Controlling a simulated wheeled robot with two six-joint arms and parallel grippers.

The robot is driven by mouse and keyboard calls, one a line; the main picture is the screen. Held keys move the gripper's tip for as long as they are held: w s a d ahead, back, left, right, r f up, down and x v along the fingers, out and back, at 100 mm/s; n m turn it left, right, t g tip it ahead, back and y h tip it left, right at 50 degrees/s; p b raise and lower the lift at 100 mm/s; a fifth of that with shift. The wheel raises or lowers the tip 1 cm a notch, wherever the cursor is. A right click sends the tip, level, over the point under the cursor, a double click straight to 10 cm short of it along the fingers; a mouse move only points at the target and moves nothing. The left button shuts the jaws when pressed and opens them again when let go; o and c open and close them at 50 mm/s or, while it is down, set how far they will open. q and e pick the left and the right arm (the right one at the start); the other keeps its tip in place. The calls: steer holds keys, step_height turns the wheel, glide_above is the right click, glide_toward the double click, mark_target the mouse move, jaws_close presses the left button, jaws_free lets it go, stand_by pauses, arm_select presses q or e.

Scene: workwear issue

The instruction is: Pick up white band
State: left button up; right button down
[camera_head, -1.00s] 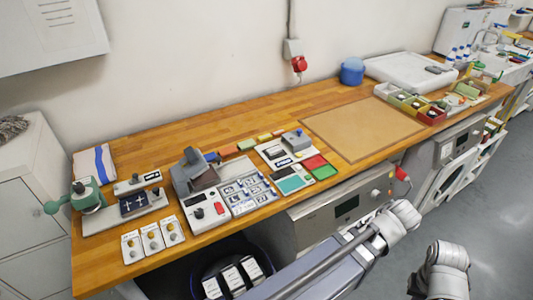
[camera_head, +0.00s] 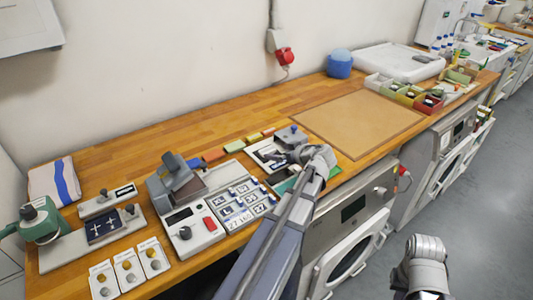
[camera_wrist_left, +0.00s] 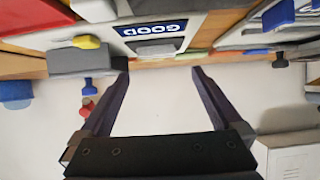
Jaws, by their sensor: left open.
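I cannot make out a white band for certain in either view. Beyond the fingertips is a board with a blue GOOD label (camera_wrist_left: 150,29). My left arm hides part of the board and the coloured pads in the head view.
A grey press (camera_head: 172,182) and a panel of labelled tiles (camera_head: 240,207) stand left of my arm. A green clamp device (camera_head: 40,222) and a folded striped cloth (camera_head: 55,182) are farther left. The tan mat (camera_head: 355,120) is bare. Divided bins (camera_head: 405,95) stand beyond it.

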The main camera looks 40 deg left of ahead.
mark_target(269, 151)
arm_select(q)
steer(key=shift+x, duration=0.95)
steer(key=shift+w+a+f+b, duration=0.2)
steer(key=shift+a+f+b, duration=0.15)
steer(key=shift+b, duration=0.3)
steer(key=b+x, duration=0.2)
steer(key=x, duration=0.1)
steer(key=shift+w+f, duration=0.25)
steer(key=shift+f, duration=0.1)
steer(key=shift+a+f, duration=0.1)
steer(key=shift+a, duration=0.2)
steer(key=shift+c, duration=0.6)
steer(key=c, duration=1)
